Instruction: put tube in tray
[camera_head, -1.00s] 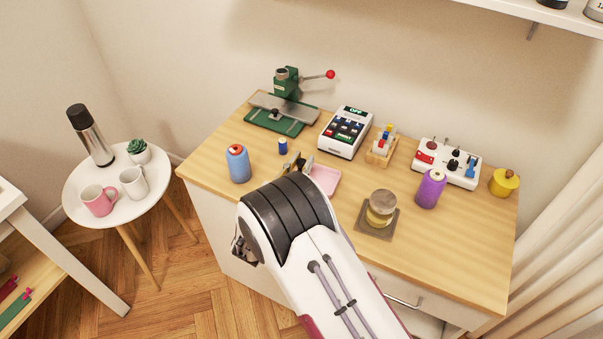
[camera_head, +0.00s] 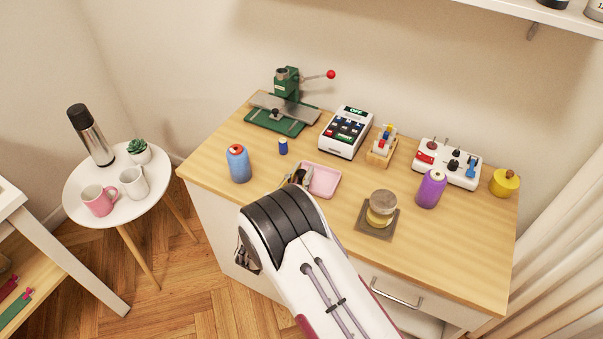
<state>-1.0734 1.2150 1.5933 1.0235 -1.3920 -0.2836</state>
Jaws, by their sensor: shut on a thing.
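The pink tray (camera_head: 325,180) lies on the wooden worktop, and its inside looks empty where it shows. My gripper (camera_head: 297,178) is at the tray's left edge, mostly hidden behind my own arm. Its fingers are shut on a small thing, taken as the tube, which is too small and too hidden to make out. I cannot tell whether the gripper is over the tray or just beside it.
A label machine (camera_head: 346,131) and a green press (camera_head: 287,100) are behind.

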